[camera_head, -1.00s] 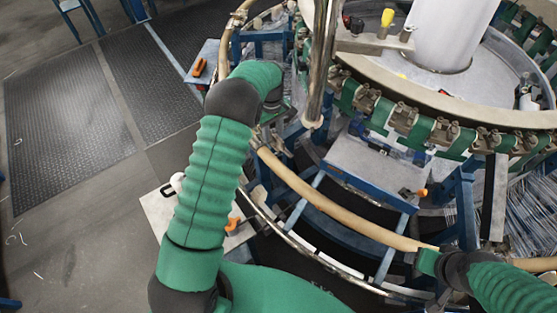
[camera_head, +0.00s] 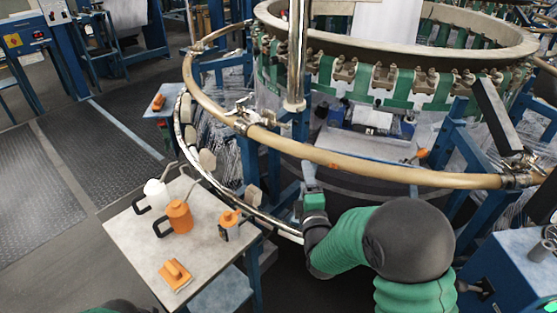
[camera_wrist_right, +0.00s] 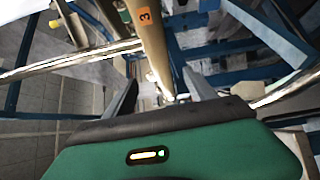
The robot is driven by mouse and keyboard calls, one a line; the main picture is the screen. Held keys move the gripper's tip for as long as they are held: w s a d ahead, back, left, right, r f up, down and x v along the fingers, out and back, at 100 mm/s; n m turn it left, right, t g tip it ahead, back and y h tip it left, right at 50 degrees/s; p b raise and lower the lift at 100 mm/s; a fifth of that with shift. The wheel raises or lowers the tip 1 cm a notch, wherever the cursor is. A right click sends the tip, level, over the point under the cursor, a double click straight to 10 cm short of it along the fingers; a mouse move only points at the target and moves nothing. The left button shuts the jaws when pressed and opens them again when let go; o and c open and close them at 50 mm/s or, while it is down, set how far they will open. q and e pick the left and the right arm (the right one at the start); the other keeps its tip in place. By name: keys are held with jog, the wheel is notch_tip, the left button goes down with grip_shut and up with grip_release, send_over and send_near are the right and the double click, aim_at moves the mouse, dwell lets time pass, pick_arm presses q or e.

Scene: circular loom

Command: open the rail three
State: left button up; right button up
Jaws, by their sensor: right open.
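The rail three is a tan curved tube with an orange "3" label (camera_wrist_right: 145,16) in the right wrist view. In the head view a tan tube (camera_head: 400,175), which seems to be the same rail, spans the front of the loom between two metal clamps. My right gripper (camera_head: 311,178) is just below this tube. My left gripper is out of view.
A small table (camera_head: 135,235) on the left holds an orange can (camera_head: 179,216), a white bottle (camera_head: 156,194) and other orange items. A vertical metal post (camera_head: 296,60) stands behind the tube. A blue machine box (camera_head: 515,270) is at the right.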

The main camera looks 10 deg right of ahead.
aim_at(298, 145)
jog(key=w, duration=0.2)
jog(key=w+d, duration=0.1)
jog(key=w, duration=0.1)
jog(key=shift+w+d+f, duration=0.15)
jog(key=shift+w+d, duration=0.05)
jog(key=shift+w, duration=0.1)
jog(key=w, duration=0.3)
jog(key=w+b, duration=0.1)
jog(key=w, duration=0.6)
jog(key=shift+w+d+r, duration=0.1)
jog(key=shift+w+r, duration=0.2)
jog(key=shift+w+d, duration=0.25)
jog(key=shift+d, duration=0.15)
jog(key=shift+a, duration=0.3)
jog(key=c, duration=0.8)
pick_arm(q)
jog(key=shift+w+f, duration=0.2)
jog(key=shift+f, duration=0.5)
pick_arm(e)
grip_shut()
